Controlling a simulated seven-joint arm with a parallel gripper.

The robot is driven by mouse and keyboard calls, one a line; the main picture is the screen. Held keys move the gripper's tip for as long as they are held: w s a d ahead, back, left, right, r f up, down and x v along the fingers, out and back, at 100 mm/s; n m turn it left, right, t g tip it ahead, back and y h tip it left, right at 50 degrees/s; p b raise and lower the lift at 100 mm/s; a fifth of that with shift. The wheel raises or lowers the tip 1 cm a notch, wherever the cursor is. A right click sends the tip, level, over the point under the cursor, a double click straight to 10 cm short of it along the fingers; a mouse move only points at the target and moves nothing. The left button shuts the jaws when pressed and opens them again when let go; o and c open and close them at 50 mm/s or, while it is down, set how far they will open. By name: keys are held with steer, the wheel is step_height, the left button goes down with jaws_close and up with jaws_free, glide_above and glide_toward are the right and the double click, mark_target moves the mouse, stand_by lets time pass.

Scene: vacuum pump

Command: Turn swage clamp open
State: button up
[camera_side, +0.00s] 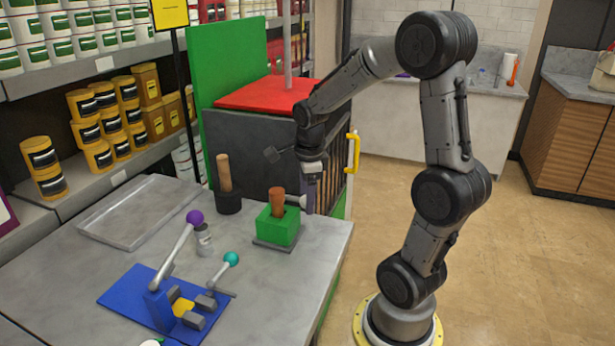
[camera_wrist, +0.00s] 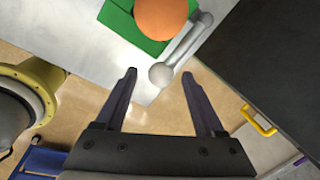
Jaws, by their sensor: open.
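A green block (camera_side: 278,228) with an orange-brown cylinder (camera_side: 276,200) in its top stands on a dark base plate near the table's right edge. A grey lever (camera_side: 294,199) with a rounded end sticks out from it toward my gripper (camera_side: 311,196). I take this to be the swage clamp, though no label shows. In the wrist view, the green block (camera_wrist: 154,46), the cylinder's round top and the lever (camera_wrist: 188,42) show beyond my gripper (camera_wrist: 159,76). My gripper is open, and the lever's ball end appears between its fingertips; contact cannot be told.
A blue fixture (camera_side: 124,292) with purple-knobbed and teal-knobbed levers stands at front left. A wooden-handled tool in a dark holder (camera_side: 229,203) is left of the green block. An empty tray (camera_side: 120,237) lies behind. A dark cabinet with a yellow handle (camera_side: 353,153) stands close to my gripper.

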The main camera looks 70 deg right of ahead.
step_height(320, 180, up, 13)
steer(key=s+a, duration=0.1)
steer(key=a, duration=0.1)
steer(key=shift+s, duration=0.2)
steer(key=shift+a, duration=0.15)
steer(key=s+a+f+n+t+y, duration=0.1)
steer(key=s+a+n, duration=0.3)
steer(key=a+n, duration=0.4)
steer(key=s+a+f+n+t, duration=0.3)
steer(key=a+n, duration=0.5)
steer(key=n, duration=1.3)
steer(key=shift+s+a+f+y, duration=0.2)
steer(key=shift+s+f+y, duration=0.05)
steer(key=shift+s+y, duration=0.2)
